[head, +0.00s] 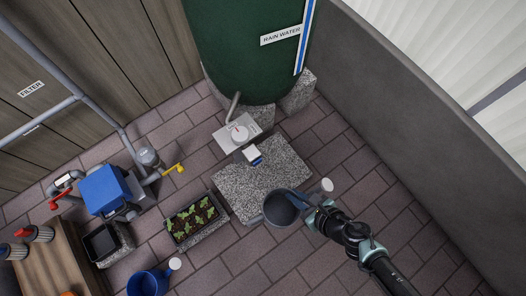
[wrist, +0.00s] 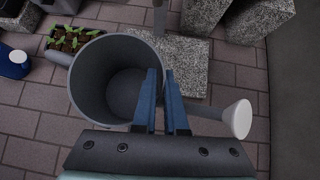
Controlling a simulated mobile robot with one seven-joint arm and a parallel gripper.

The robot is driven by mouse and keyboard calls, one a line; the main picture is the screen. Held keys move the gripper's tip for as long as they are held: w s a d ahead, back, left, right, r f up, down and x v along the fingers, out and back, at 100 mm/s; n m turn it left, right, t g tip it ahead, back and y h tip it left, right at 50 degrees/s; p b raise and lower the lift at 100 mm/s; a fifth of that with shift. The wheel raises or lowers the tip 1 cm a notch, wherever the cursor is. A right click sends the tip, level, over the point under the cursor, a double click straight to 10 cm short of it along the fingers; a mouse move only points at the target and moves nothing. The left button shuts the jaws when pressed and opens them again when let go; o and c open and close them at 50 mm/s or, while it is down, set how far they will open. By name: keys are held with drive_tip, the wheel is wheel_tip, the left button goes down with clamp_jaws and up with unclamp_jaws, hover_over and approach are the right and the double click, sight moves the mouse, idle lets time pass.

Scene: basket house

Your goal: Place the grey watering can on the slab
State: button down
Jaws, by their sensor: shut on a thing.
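The grey watering can (head: 281,210) is upright beside the near right edge of the speckled slab (head: 240,196), overlapping its corner in the head view. I cannot tell whether it is above the slab or clear of it. My gripper (head: 312,211) is shut on the right side of the can's rim. In the wrist view the blue fingers (wrist: 168,100) straddle the wall of the can (wrist: 92,75), whose open mouth shows empty. Its white spout end (wrist: 238,118) points right. The slab (wrist: 188,70) lies beyond the can there.
A planter (head: 196,222) stands left of the slab. A blue watering can (head: 146,284) is at lower left. A grey wall (head: 400,90) bounds the right.

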wheel_tip(320, 180, down, 10)
drive_tip(key=d+f+n+g+y+b, duration=0.1)
drive_tip(key=d+n+b, duration=0.15)
drive_tip(key=b, duration=0.65)
drive_tip(key=w+a+b, duration=0.6)
drive_tip(key=w+a, duration=0.5)
drive_tip(key=w, duration=0.4)
wheel_tip(320, 180, down, 7)
drive_tip(key=b, duration=0.6)
drive_tip(key=shift+w+a+r, duration=0.2)
drive_tip(key=shift+w, duration=0.2)
drive_tip(key=c, duration=1)
unclamp_jaws()
drive_tip(key=shift+o, duration=0.2)
drive_tip(key=shift+r, duration=0.1)
